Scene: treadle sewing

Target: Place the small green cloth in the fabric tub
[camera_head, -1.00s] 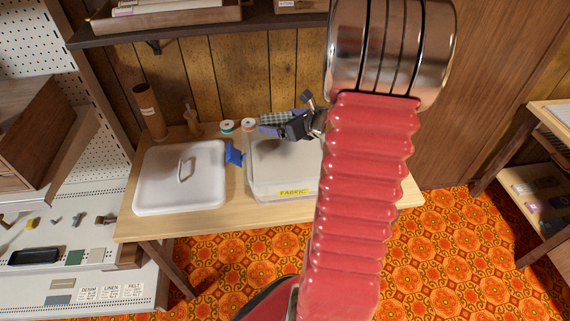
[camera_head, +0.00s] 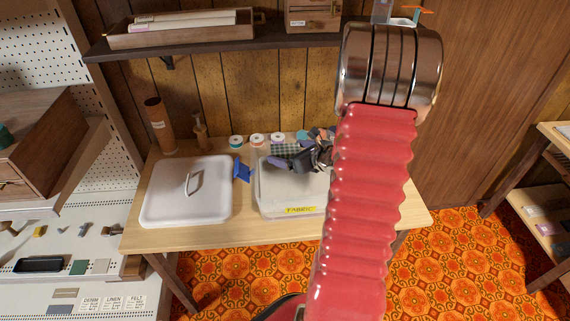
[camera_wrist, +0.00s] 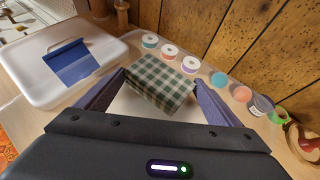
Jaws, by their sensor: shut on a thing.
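The green checked cloth (camera_wrist: 160,80) is a folded bundle between the two purple fingers of my gripper (camera_wrist: 160,84), which is shut on it. In the head view the cloth (camera_head: 287,150) shows just behind my gripper (camera_head: 283,161). The fabric tub (camera_head: 275,203) is a pale box with a yellow FABRIC label on its front. My gripper and the cloth are over the rear part of the tub. In the wrist view the tub's pale surface (camera_wrist: 130,107) shows below the cloth. My arm hides the tub's right side.
A white lidded box (camera_head: 187,195) with a handle stands left of the tub. Several thread spools (camera_head: 256,140) stand along the back of the wooden table (camera_head: 240,237). A shelf (camera_head: 215,48) is above.

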